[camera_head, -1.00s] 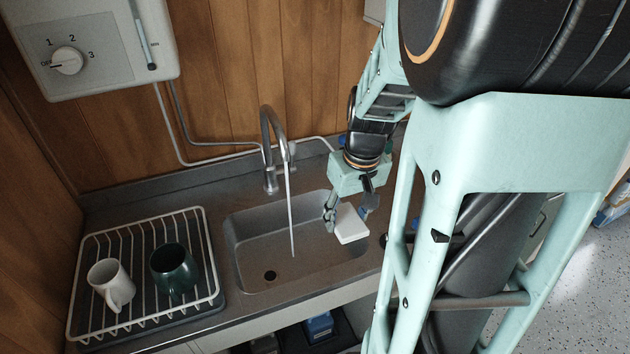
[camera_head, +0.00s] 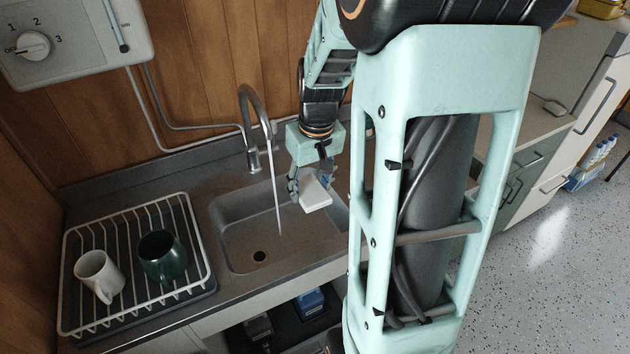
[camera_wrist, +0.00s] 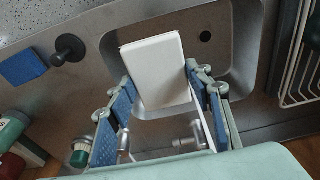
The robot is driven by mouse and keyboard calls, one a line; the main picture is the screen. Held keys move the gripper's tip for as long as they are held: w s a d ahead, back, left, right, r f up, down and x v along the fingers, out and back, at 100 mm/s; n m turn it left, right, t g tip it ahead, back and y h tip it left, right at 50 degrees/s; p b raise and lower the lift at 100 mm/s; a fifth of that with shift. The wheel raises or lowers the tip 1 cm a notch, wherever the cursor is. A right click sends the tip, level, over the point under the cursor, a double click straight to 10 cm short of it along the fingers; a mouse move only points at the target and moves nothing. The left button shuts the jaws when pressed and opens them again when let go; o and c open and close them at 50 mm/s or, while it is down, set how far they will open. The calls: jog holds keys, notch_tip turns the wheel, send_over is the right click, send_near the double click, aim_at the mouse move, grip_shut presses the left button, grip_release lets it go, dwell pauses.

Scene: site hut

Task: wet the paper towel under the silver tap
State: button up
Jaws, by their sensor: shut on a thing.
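My gripper (camera_head: 312,178) is shut on the white, folded paper towel (camera_head: 315,194) and holds it over the right part of the sink (camera_head: 222,215). The towel also shows between the blue-padded fingers in the wrist view (camera_wrist: 153,62). The silver tap (camera_head: 247,100) has a curved neck and stands behind the sink. A thin stream of water (camera_head: 276,200) runs from it into the basin. In the head view the towel is to the right of the stream, with a small gap between them.
A white dish rack (camera_head: 66,300) left of the sink holds a white mug (camera_head: 98,272) and a dark green mug (camera_head: 163,256). A white heater box (camera_head: 75,40) hangs on the wall. A blue sponge (camera_wrist: 22,66) lies beside the sink in the wrist view.

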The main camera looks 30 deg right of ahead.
aim_at(324, 196)
jog(key=w+a+f, duration=0.1)
jog(key=w+a, duration=0.3)
jog(key=w, duration=0.3)
jog(key=shift+w+a+f+b, duration=0.3)
jog(key=shift+w+a+f, duration=0.05)
jog(key=shift+w+f, duration=0.05)
jog(key=shift+s+d, duration=0.1)
dwell(0.5)
jog(key=shift+s+d+b, duration=0.15)
jog(key=shift+s+d, duration=0.5)
jog(key=shift+s, duration=0.45)
jog(key=shift+s+d+b, duration=0.2)
jog(key=shift+s+d, duration=0.5)
jog(key=shift+s, duration=0.45)
jog(key=shift+s+d+b, duration=0.15)
jog(key=shift+s+d, duration=0.5)
jog(key=shift+s, duration=0.45)
jog(key=shift+s+d+r+p, duration=0.4)
jog(key=shift+s+r+p, duration=0.05)
jog(key=shift+s+r, duration=0.25)
jog(key=shift+s+d+r+p, duration=0.4)
jog(key=shift+s+r, duration=0.2)
jog(key=shift+r, duration=0.05)
jog(key=shift+s+d+r+p, duration=0.45)
jog(key=shift+s+r, duration=0.2)
jog(key=shift+s, duration=0.2)
